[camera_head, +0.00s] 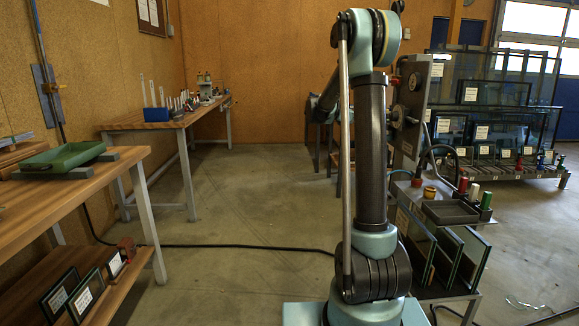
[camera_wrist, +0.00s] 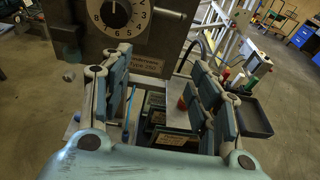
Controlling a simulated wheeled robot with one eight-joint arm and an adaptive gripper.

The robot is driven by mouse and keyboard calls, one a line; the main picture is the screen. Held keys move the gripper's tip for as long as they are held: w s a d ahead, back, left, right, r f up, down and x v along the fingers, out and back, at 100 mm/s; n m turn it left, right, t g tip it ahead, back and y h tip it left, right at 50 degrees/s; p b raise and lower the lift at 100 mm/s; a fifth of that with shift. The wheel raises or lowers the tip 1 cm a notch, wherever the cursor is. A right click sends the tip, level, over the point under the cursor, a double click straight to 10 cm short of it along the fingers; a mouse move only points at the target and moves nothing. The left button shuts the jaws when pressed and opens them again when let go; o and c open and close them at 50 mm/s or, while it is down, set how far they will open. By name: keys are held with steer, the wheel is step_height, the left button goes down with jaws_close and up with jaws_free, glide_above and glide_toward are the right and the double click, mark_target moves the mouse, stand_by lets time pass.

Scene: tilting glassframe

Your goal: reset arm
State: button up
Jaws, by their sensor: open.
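My gripper (camera_wrist: 160,78) shows in the wrist view with its two padded fingers spread apart. I see nothing held between them. Beyond the fingers is a grey machine (camera_wrist: 165,35) with a white numbered dial (camera_wrist: 115,14). A red knob-like part (camera_wrist: 182,103) and dark-edged panels show in the gap, lower down. In the head view my arm stands upright in front and bends at the top; my gripper cannot be made out there. The grey machine (camera_head: 412,95) stands just right of my arm, partly hidden by it.
Framed glass panes (camera_head: 447,255) lean in a low stand at the right, under a dark tray (camera_head: 450,211). A glass rack (camera_head: 490,125) stands behind. A wooden bench (camera_head: 60,190) with a green tray (camera_head: 65,157) is at left. A black cable (camera_head: 230,246) crosses the otherwise open floor.

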steer(key=s+a+f+m+y, duration=0.2)
steer(key=s+f+m+y, duration=0.25)
steer(key=s, duration=0.85)
steer(key=s+a+f+m+y, duration=0.25)
steer(key=s+f+m, duration=0.2)
steer(key=s, duration=0.75)
steer(key=s+a+f+m+t+y, duration=0.1)
steer(key=s+a+f+m+y, duration=0.3)
steer(key=s+a+f, duration=0.2)
steer(key=s+a+f+m+t+y, duration=0.1)
steer(key=s+a+f+m+y, duration=0.3)
steer(key=s+f, duration=0.7)
steer(key=s+a+m, duration=0.1)
steer(key=s+a, duration=0.1)
steer(key=shift+s+a, duration=0.25)
steer(key=shift+s, duration=0.15)
steer(key=c, duration=0.4)
steer(key=shift+a, duration=0.1)
steer(key=shift+c, duration=0.7)
